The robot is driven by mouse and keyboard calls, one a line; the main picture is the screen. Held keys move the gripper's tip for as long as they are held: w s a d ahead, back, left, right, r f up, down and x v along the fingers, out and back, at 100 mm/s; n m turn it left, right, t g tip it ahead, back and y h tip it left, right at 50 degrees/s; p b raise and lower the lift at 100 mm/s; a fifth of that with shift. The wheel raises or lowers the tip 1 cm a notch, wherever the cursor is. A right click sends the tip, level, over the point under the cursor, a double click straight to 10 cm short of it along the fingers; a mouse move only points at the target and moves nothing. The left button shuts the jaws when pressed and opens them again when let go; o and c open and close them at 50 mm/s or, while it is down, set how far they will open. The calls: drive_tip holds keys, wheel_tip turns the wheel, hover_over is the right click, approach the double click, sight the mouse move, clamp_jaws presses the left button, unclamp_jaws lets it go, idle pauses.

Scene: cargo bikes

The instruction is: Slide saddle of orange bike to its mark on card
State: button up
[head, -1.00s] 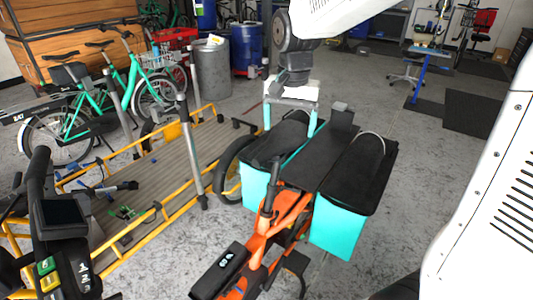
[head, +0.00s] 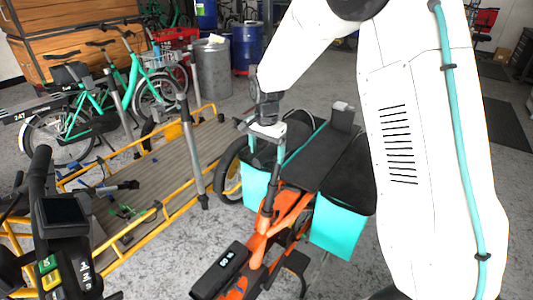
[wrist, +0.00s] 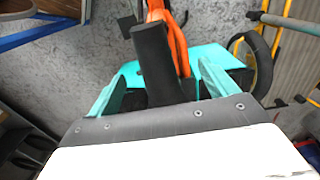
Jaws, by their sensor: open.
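The orange bike (head: 285,215) stands in the middle of the head view, with teal panniers at its rear. In the wrist view, a long black part (wrist: 152,60), apparently its saddle, lies between my gripper's two teal fingers, with orange frame (wrist: 178,45) beside it. I cannot tell whether the fingers touch it. My gripper (head: 266,143) is open above the bike, near the left pannier (head: 256,186). In the head view I cannot clearly make out the saddle. I cannot identify the card or its mark in either view.
The right pannier (head: 337,228) and black rear deck (head: 328,160) lie close to my arm. A yellow-framed cargo bed (head: 150,185) is on the left. A dark handlebar with a display (head: 62,212) fills the lower left. Green bikes (head: 85,105) and a grey bin (head: 212,78) stand behind.

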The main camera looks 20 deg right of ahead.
drive_tip(key=shift+f, duration=0.55)
drive_tip(key=c, duration=1.4)
drive_tip(key=r, duration=0.1)
drive_tip(key=w+d+r, duration=0.1)
drive_tip(key=r, duration=0.3)
drive_tip(key=shift+w+d+r, duration=0.15)
drive_tip(key=shift+d+r, duration=0.05)
drive_tip(key=shift+r, duration=0.05)
drive_tip(key=o, duration=1.3)
drive_tip(key=shift+r, duration=0.1)
drive_tip(key=shift+o, duration=0.5)
drive_tip(key=shift+d, duration=0.1)
wheel_tip(320, 180, up, 8)
drive_tip(key=shift+f, duration=0.2)
